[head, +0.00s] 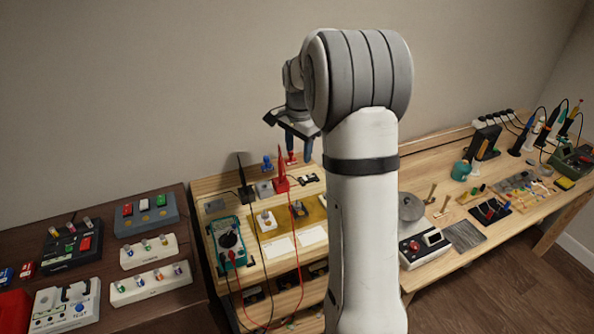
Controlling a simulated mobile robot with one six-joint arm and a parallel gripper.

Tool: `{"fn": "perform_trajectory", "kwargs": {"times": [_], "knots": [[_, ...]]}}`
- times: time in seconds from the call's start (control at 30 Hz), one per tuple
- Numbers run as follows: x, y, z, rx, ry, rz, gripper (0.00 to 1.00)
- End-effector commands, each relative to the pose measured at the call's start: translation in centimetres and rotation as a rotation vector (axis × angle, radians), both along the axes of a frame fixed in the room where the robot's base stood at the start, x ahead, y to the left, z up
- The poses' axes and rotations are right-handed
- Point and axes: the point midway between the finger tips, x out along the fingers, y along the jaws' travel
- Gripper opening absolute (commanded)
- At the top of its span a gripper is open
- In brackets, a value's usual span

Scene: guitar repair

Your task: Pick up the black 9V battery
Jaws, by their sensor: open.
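I cannot make out the black 9V battery for certain. A small dark object with pale parts (308,179) lies near the back right of the small wooden bench, but it is too small to identify. My gripper (295,152) is open above the back of that bench, fingers pointing down. A red-topped item (291,159) shows between and behind the fingers; I cannot tell how close they are. My arm hides part of the bench's right side.
A red probe stand (281,172) and a black one (244,183) stand upright on the bench, with a teal multimeter (230,243) and red lead in front. Pedals (146,216) fill the left table. The right workbench (430,272) holds soldering tools and small parts.

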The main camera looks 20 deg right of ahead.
Motion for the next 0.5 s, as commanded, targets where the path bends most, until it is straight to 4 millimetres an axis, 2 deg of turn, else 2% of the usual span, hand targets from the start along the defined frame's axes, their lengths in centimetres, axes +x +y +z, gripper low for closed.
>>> {"fn": "perform_trajectory", "kwargs": {"times": [0.03, 0.2, 0.33, 0.5], "knots": [[1.6, -1.3, -1.8, 0.007, 0.016, -0.070, 0.49], [4.9, -4.3, -5.7, 0.020, 0.046, -0.261, 0.49], [6.1, -5.5, -7.4, 0.025, 0.056, -0.340, 0.49], [6.5, -5.9, -9.0, 0.026, 0.062, -0.371, 0.49]]}}
